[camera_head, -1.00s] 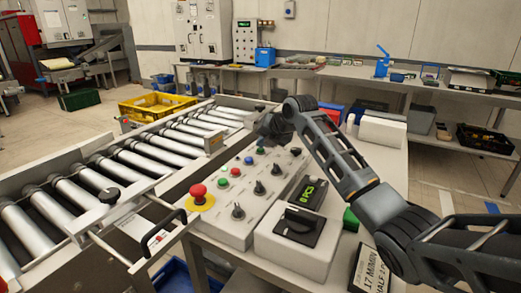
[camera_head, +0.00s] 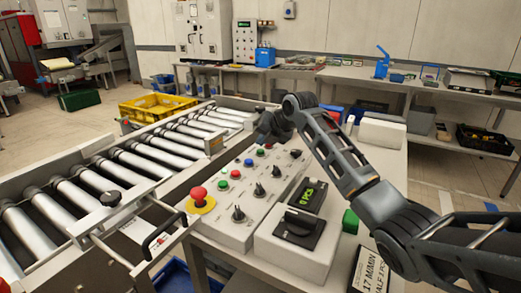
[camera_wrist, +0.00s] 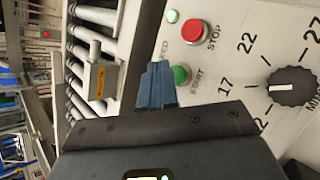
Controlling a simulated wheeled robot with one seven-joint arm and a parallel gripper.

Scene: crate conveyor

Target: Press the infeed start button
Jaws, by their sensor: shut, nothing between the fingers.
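My gripper (camera_head: 262,138) is shut and empty, over the far end of the sloped control panel (camera_head: 218,230). In the wrist view its dark blue fingertips (camera_wrist: 155,85) are right beside the green button marked START (camera_wrist: 181,74). I cannot tell whether they touch it. A red STOP button (camera_wrist: 195,31) and a lit green lamp (camera_wrist: 172,16) are above the START button. The panel label beside them is partly hidden by the fingers; only its last letters, "ED", show. In the head view a green button (camera_head: 260,153) sits just below my gripper.
A black selector knob (camera_wrist: 292,86) with speed marks is right of START. A red mushroom button (camera_head: 198,193) on yellow is at the panel's near end. The roller conveyor (camera_head: 115,165) runs along the left. A display box with a black knob (camera_head: 299,224) stands beside the panel.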

